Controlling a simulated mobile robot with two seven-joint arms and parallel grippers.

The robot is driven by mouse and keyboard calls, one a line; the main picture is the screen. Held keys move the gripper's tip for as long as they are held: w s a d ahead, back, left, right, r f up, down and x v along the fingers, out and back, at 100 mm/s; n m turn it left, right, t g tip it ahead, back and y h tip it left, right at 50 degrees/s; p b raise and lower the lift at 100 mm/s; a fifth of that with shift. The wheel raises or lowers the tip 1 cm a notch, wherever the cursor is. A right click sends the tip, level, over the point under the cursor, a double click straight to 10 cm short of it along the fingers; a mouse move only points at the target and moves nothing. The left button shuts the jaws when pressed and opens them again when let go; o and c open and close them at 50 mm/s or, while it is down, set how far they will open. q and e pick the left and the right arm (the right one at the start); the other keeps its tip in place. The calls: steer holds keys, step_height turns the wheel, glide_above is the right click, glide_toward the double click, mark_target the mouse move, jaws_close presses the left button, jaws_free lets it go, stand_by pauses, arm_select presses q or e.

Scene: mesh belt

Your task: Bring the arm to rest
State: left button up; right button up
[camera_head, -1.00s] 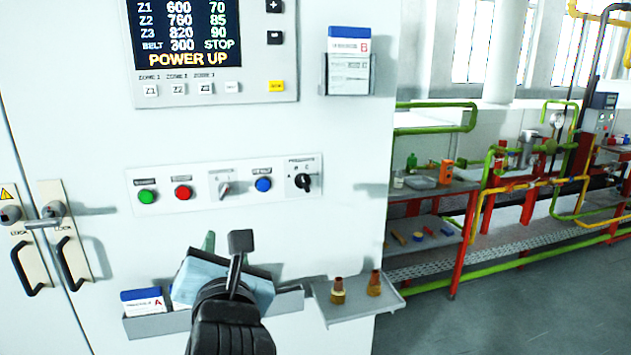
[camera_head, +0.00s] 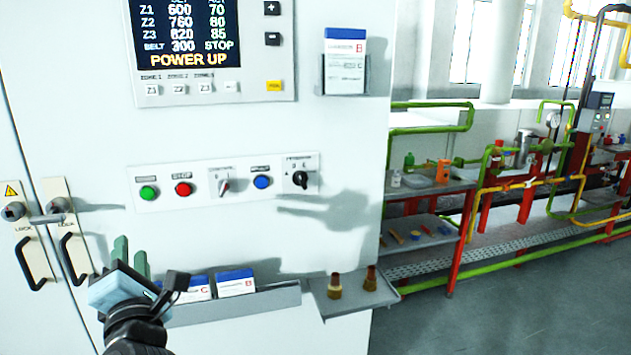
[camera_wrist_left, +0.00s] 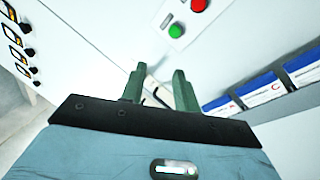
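My left gripper (camera_head: 131,256) is at the lower left in the camera_head view, in front of the white cabinet (camera_head: 90,130). Its two green fingers point up and stand apart with nothing between them. In the left wrist view the fingers (camera_wrist_left: 158,88) show a clear gap, with the cabinet front beyond. The gripper is left of the lower card tray (camera_head: 250,304), and the wrist partly covers the tray's left end. My right gripper is not in view.
Blue-and-white cards (camera_head: 236,283) stand in the lower tray. A card marked B (camera_head: 345,45) sits in the upper holder. Buttons and switches line a panel (camera_head: 225,187). Two small brown-and-brass parts (camera_head: 334,286) stand on a side shelf (camera_head: 352,300). Door handles (camera_head: 75,262) project at left.

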arm_select(q)
steer(key=s+d+f+m+h, duration=0.25)
steer(key=f+m+h, duration=0.35)
steer(key=f+m, duration=0.3)
steer(key=s+d+f+m+h, duration=0.1)
steer(key=s+f+m+h, duration=0.45)
steer(key=m, duration=0.55)
steer(key=s+d+f+m+h, duration=0.2)
steer(key=f+m+h, duration=0.4)
steer(key=f+m, duration=0.4)
steer(key=s+a+f+m+g+y, duration=0.3)
steer(key=s+a+f+g, duration=0.15)
steer(key=s+f, duration=0.6)
steer(key=s+a+f+m+g+y, duration=0.4)
steer(key=s+f, duration=0.3)
steer(key=f, duration=0.6)
steer(key=d+n+h, duration=0.1)
steer(key=d+n, duration=0.5)
steer(key=d, duration=0.5)
steer(key=shift+s+d+f, duration=0.15)
steer(key=shift+s, duration=0.05)
